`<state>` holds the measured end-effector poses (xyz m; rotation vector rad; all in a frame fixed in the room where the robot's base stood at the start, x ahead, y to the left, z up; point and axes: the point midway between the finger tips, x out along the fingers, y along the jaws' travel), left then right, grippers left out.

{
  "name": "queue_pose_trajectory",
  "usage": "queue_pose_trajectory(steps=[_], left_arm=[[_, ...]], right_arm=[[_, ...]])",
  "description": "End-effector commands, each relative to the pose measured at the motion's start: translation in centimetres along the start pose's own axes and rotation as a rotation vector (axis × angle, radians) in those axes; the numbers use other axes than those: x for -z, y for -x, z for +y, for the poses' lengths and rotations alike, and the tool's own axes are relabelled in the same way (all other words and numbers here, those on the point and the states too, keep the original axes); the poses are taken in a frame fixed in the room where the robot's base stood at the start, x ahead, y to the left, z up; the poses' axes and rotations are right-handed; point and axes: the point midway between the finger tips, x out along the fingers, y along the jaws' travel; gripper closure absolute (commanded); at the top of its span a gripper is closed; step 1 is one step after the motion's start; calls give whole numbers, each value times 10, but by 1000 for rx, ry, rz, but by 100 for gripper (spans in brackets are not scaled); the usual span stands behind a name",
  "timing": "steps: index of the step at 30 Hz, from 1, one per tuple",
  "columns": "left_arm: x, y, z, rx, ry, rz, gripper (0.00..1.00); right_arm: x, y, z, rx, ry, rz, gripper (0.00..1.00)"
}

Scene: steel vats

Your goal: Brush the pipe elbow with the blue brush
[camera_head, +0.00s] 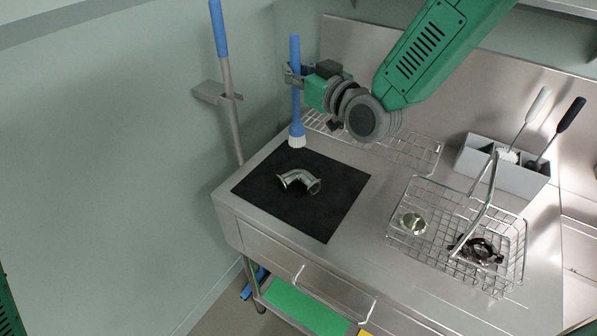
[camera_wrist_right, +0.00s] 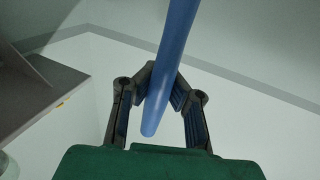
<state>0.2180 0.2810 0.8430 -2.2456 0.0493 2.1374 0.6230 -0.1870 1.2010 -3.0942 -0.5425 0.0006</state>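The blue brush (camera_head: 295,85) stands about upright, with its white bristles down near the back edge of the black mat (camera_head: 325,215). My right gripper (camera_head: 291,75) is shut on its handle. In the right wrist view the blue handle (camera_wrist_right: 171,65) passes between the gripper's fingers (camera_wrist_right: 160,85). The pipe elbow (camera_head: 299,181), a shiny bent metal tube with flanged ends, lies on the mat in front of the brush, apart from the bristles. I cannot tell whether the bristles touch the surface. My left gripper is not in view.
A wire basket (camera_head: 470,240) with metal parts stands to the right on the steel counter. Behind it, a grey holder (camera_head: 500,168) carries a white-handled and a black-handled brush. A wire rack (camera_head: 405,150) lies at the back. A blue-handled pole (camera_head: 219,35) leans at the left wall.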

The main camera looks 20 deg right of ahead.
Motion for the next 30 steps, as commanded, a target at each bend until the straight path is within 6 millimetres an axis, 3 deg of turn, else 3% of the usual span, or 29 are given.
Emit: queue_pose_trajectory(steps=[8,20,30], left_arm=[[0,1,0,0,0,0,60],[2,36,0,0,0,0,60],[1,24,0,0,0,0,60]], right_arm=[[1,0,-1,1,2,-3,100],[10,-7,-41,6,59,-144,100],[-10,-7,-42,1,60,-160,100]])
